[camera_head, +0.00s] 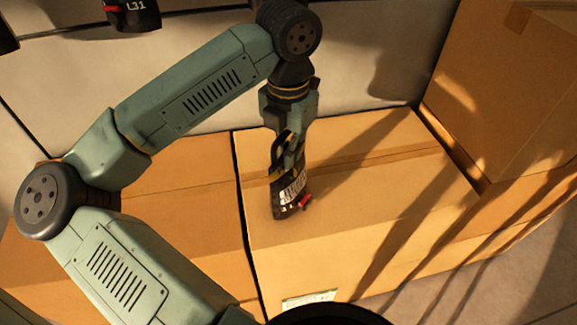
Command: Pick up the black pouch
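The black pouch (291,192) shows at the upper middle, over the left part of the right-hand cardboard box top. It has a white printed label and a small red tab at its lower right. My gripper (287,160) points down at the pouch's upper end, its fingers overlapping that end in the picture. The fingers partly hide the pouch's top. I cannot tell whether they are closed on it, or whether the pouch rests on the box or is just above it.
The cardboard box (345,240) has a mostly bare top with striped shadows. Another box (185,200) adjoins it at left, and a taller box (510,90) stands at right. A black item marked L31 (133,14) is at the upper left, before a pale wall (385,45).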

